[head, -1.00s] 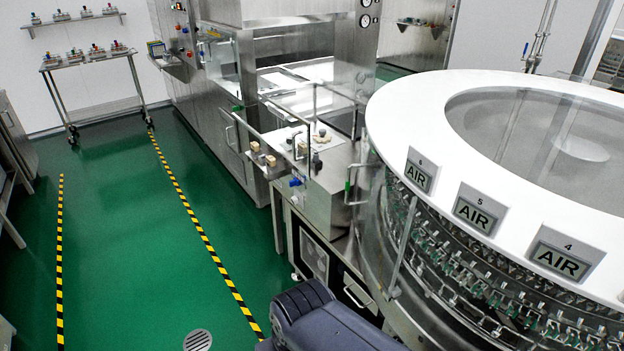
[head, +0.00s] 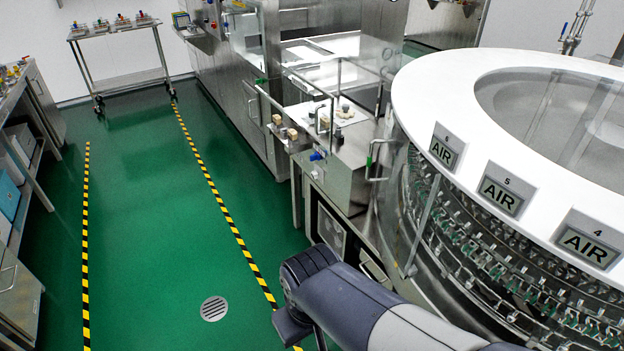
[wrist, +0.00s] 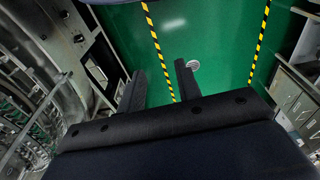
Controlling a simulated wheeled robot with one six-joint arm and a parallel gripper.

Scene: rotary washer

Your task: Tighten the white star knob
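I cannot make out a white star knob in either view. A small dark knob-like piece (head: 345,108) on a pale plate stands on the machine's side table, too small to tell its shape. My gripper (wrist: 160,72) shows in the wrist view with its two dark fingers apart and nothing between them, above the green floor. In the head view my arm reaches in from the bottom edge, over the floor beside the round washer (head: 440,85). The gripper is well apart from the washer and the side table.
The washer's white rim carries several AIR signs (head: 505,195). A bench (head: 18,110) stands at the left edge and a cart (head: 120,83) at the back. Green floor with striped tape (head: 215,195) and a drain (head: 214,308) lies free between them.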

